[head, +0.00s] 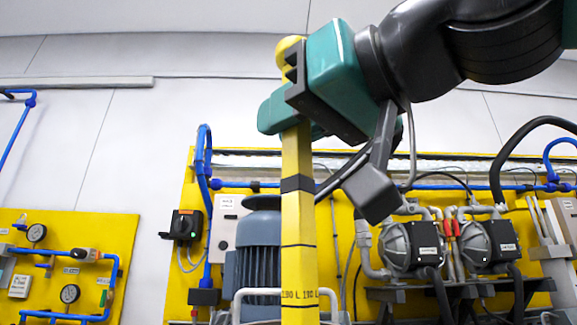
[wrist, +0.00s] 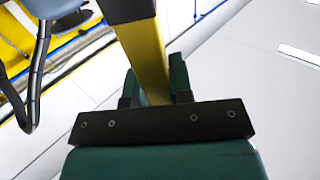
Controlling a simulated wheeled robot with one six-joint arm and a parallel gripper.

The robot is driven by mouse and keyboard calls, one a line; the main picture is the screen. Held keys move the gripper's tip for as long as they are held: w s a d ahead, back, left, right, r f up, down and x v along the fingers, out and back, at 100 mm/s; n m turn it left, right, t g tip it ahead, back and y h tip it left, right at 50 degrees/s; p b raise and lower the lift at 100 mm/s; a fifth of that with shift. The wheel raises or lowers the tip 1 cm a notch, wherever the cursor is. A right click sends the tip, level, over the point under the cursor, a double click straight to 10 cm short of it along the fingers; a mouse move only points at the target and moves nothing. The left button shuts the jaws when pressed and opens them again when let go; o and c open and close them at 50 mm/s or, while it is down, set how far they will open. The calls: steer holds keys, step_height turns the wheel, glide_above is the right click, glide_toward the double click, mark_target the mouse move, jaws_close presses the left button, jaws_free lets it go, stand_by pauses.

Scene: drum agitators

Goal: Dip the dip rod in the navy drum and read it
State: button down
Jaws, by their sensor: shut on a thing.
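The dip rod (head: 298,220) is a yellow square bar with a round yellow knob on top, a dark band and thin black marks. It hangs upright in the head view, and "190 L" is printed near the bottom edge of the picture. My gripper (head: 290,108), teal and dark grey, is shut on the rod just below the knob. In the wrist view the rod (wrist: 148,55) runs between the two teal fingers (wrist: 155,85). The rod's lower end is out of the picture. The navy drum is not recognisable in either view.
A blue-grey ribbed motor (head: 257,245) stands behind the rod. Yellow panels carry blue pipes, gauges (head: 70,293) and two dark pumps (head: 412,245). A black hose (head: 505,150) arcs at the right. The pale wall at upper left is clear.

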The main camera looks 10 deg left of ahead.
steer(key=shift+s+d+f+b, duration=0.15)
steer(key=shift+s+f+b, duration=0.15)
steer(key=shift+b, duration=0.35)
steer(key=shift+r, duration=0.25)
steer(key=shift+s, duration=0.1)
steer(key=s+d+f+b, duration=0.2)
steer(key=s+f+b, duration=0.4)
steer(key=s+b, duration=0.1)
steer(key=shift+s, duration=0.3)
stand_by(0.4)
